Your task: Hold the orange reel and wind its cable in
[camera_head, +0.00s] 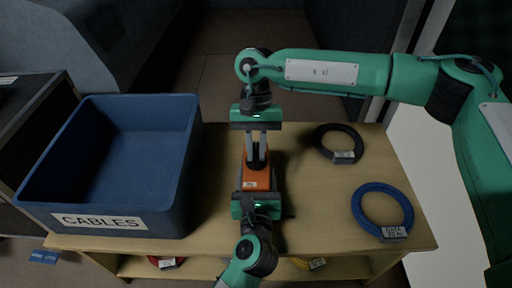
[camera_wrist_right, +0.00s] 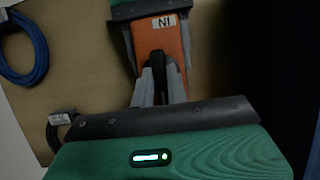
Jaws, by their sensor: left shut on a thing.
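The orange reel (camera_head: 257,180) lies on the wooden table, with a small white label on it. In the right wrist view the reel (camera_wrist_right: 163,45) shows its "IN" label upside down. My left gripper (camera_head: 257,192), at the front, is shut on the reel's body, a finger on each side. My right gripper (camera_head: 256,158) comes from the far side. Its two fingers stand apart at the reel's far end, with a dark part between them; contact with it is unclear. The reel's cable is hard to make out.
A blue "CABLES" bin (camera_head: 185,190) stands at the left of the table. A black cable coil (camera_head: 318,142) and a blue tagged coil (camera_head: 362,217) lie at the right. Red and yellow coils show partly on the shelf below. Bare tabletop (camera_head: 315,205) lies right of the reel.

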